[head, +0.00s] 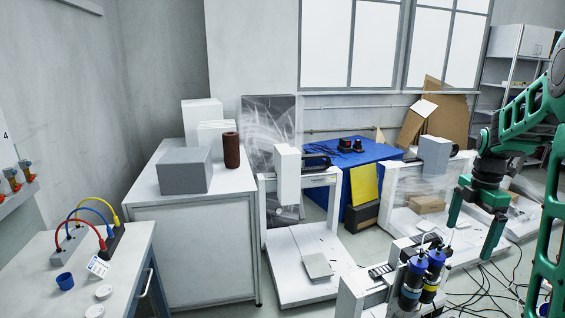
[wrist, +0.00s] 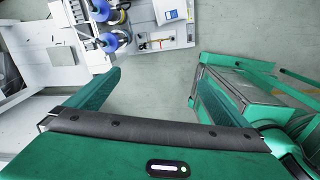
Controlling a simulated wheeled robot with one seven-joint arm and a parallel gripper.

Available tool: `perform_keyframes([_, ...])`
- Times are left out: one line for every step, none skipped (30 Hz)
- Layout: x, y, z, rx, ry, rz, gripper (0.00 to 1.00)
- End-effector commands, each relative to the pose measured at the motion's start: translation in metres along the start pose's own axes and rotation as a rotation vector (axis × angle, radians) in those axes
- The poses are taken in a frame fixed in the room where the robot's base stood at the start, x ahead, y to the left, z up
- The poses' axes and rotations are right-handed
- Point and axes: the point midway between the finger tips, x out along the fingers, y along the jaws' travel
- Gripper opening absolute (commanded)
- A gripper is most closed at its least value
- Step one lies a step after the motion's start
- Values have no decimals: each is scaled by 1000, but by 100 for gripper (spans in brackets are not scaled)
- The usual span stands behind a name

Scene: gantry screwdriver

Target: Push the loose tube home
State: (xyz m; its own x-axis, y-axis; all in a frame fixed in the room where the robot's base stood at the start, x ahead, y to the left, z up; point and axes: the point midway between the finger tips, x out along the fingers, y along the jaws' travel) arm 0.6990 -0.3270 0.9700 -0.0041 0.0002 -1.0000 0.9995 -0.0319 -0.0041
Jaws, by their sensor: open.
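A red tube (head: 85,222), a blue tube (head: 92,211) and a yellow tube (head: 99,200) arch over the table at the lower left of the head view. Their left ends meet a grey block (head: 67,246) and their right ends a dark block (head: 115,241). At this size I cannot tell which tube is loose. My gripper (head: 474,222) is open and empty at the right, far from the tubes, with its green fingers pointing down. In the wrist view my gripper (wrist: 155,78) shows spread fingers with nothing between them; the tubes are not in that view.
A dark blue cup (head: 65,281), a white card (head: 97,266) and white discs (head: 104,292) share the tubes' table (head: 130,265). A white cabinet (head: 195,250) stands behind it. Blue-topped cylinders (head: 418,265) stand below my gripper. Cables (head: 490,285) lie on the floor at right.

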Motion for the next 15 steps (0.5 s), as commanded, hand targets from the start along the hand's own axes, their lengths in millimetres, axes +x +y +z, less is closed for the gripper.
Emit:
perform_keyframes([-5, -5, -4, 37, -2, 4, 100])
perform_keyframes([-6, -8, -7, 63, -2, 4, 100])
perform_keyframes([-8, -13, -10, 100, -2, 4, 100])
perform_keyframes([-10, -16, -12, 128, -3, 4, 100])
perform_keyframes([-11, -20, -15, 159, -3, 5, 100])
perform_keyframes([-13, -25, -19, 199, -2, 5, 100])
perform_keyframes([-15, -29, -22, 233, -2, 5, 100])
perform_keyframes([-17, -34, -25, 268, -2, 6, 100])
perform_keyframes([-19, -41, -29, 322, -2, 6, 100])
perform_keyframes([-20, -46, -32, 363, -2, 6, 100])
perform_keyframes([-22, -53, -36, 411, -2, 6, 100])
perform_keyframes([-25, -62, -42, 480, -2, 7, 100])
perform_keyframes([-27, -70, -46, 537, -1, 8, 100])
perform_keyframes([-28, -78, -51, 599, -1, 7, 100])
perform_keyframes([-30, -90, -58, 685, 0, 7, 100])
